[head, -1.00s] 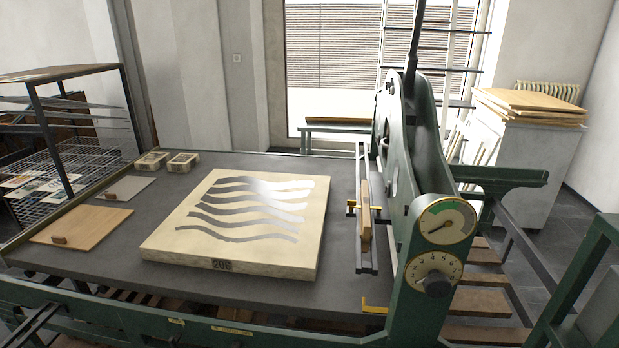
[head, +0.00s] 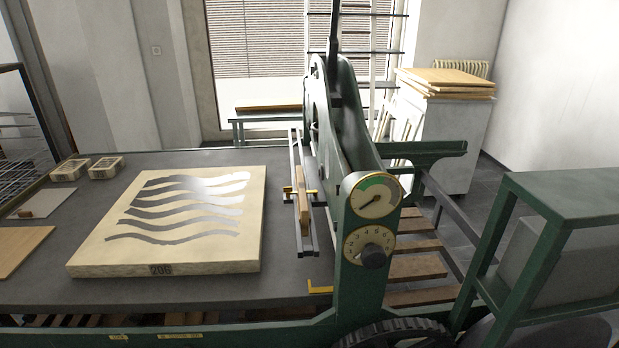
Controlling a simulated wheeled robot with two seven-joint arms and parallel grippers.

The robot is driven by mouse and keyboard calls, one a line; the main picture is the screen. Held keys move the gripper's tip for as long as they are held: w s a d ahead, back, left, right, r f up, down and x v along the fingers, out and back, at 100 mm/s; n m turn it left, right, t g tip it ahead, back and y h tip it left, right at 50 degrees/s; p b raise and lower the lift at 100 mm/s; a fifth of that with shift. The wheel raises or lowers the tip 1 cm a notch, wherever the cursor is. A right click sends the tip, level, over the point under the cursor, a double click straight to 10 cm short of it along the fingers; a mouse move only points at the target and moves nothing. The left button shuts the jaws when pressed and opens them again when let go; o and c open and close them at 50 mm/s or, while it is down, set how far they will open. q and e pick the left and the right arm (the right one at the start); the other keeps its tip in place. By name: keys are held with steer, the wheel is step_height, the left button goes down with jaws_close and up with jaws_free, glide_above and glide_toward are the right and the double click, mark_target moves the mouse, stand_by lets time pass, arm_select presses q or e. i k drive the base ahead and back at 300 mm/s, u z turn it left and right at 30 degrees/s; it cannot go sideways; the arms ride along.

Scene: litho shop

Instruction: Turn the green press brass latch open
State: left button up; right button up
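The green press (head: 357,270) stands at the centre right, with a tall upright frame at the right end of its dark bed (head: 200,293). A brass latch-like piece (head: 289,190) sits at the wooden scraper bar (head: 303,215) beside the upright. Another brass L-shaped piece (head: 320,290) lies low at the foot of the upright, at the bed's front edge. I cannot tell from this view which brass piece is the latch. Neither gripper is in view.
A pale litho stone (head: 85,268) marked 206 with dark wavy bands lies on the bed. A green-framed stand (head: 560,190) is at the right. A white cabinet (head: 450,140) with boards stands behind.

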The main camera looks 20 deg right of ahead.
mark_target(289, 191)
steer(key=k, duration=0.6)
steer(key=u, duration=0.9)
steer(key=i, duration=1.45)
steer(key=z, duration=0.75)
